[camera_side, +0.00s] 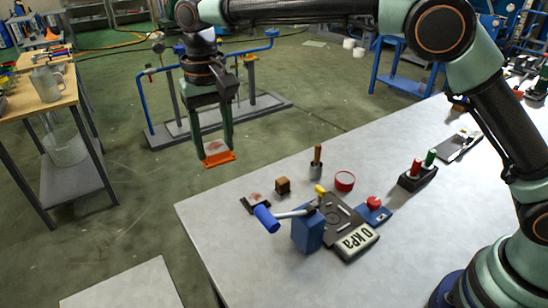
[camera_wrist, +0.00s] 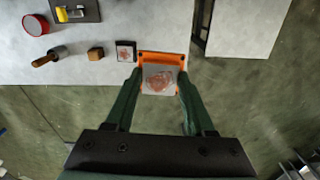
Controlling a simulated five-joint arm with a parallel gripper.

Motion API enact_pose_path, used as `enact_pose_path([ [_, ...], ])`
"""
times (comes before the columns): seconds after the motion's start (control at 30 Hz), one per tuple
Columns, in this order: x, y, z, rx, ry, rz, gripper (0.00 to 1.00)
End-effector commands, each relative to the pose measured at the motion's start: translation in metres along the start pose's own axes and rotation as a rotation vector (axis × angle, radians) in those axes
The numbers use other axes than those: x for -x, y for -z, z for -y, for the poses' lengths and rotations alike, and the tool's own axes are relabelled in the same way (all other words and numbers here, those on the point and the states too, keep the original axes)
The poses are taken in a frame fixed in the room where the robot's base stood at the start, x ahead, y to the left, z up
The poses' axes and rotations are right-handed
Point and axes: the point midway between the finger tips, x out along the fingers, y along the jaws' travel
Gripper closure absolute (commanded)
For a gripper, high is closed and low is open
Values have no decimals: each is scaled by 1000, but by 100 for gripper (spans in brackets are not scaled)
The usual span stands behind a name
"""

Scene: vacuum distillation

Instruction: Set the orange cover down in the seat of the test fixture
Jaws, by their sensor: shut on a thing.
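My gripper (camera_side: 216,152) is shut on the orange cover (camera_side: 219,159), which hangs between its two green fingers, well above the floor in the side view. In the wrist view the cover (camera_wrist: 162,57) is an orange frame around a pale panel with a reddish blotch, and it overlaps the table's edge. The test fixture appears to be the dark plate (camera_side: 347,226) with a "0 kPa" display and a blue block with a blue-handled lever (camera_side: 267,218). In the side view it stands right of and below my gripper. Its seat cannot be clearly made out.
A blue-pipe stand (camera_side: 165,120) is behind my gripper.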

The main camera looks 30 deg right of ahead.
Motion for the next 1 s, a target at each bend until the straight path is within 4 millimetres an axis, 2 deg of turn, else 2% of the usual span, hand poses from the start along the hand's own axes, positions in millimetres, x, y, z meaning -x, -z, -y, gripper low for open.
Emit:
enact_pose_path([
  [0.1, 19, 0, 0, 0, 3, -4, 100],
  [0.33, 45, 0, 0, 0, 3, -4, 100],
  [0.77, 57, -5, -54, 14, 1, -2, 100],
  [0.87, 60, -10, -72, 19, 1, -1, 100],
  [1.0, 63, -22, -108, 29, 1, -3, 100],
])
